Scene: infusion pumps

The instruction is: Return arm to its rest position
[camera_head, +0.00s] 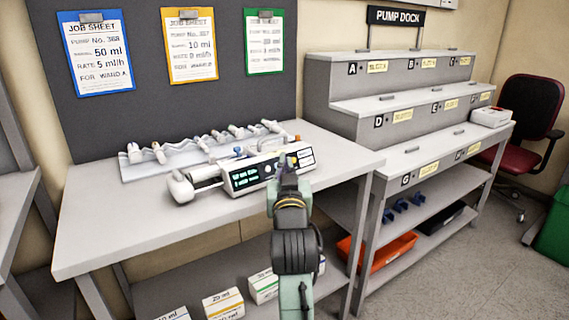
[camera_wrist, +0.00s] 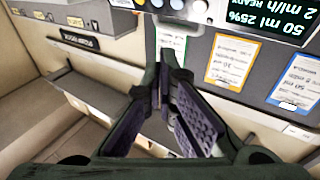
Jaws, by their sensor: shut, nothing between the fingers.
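My arm reaches up from the bottom of the head view, and my gripper (camera_head: 287,168) is in front of the white infusion pump (camera_head: 245,178) on the bench. In the wrist view my gripper (camera_wrist: 170,78) is shut with nothing in it. The pump's lit display (camera_wrist: 268,20) shows upside down at the top of the wrist view and reads 50 ml, 2 ml/h and READY. The pump has a syringe-like cylinder at its left end. My gripper hides part of its right front; I cannot tell whether they touch.
A rack with several syringes (camera_head: 138,171) lies behind the pump. The bench's left part (camera_head: 110,225) is clear. The stepped pump dock (camera_head: 335,92) stands right, with a white device (camera_head: 491,117) on its lowest step. Job sheets (camera_head: 95,52) hang behind. Boxes (camera_head: 223,303) sit below.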

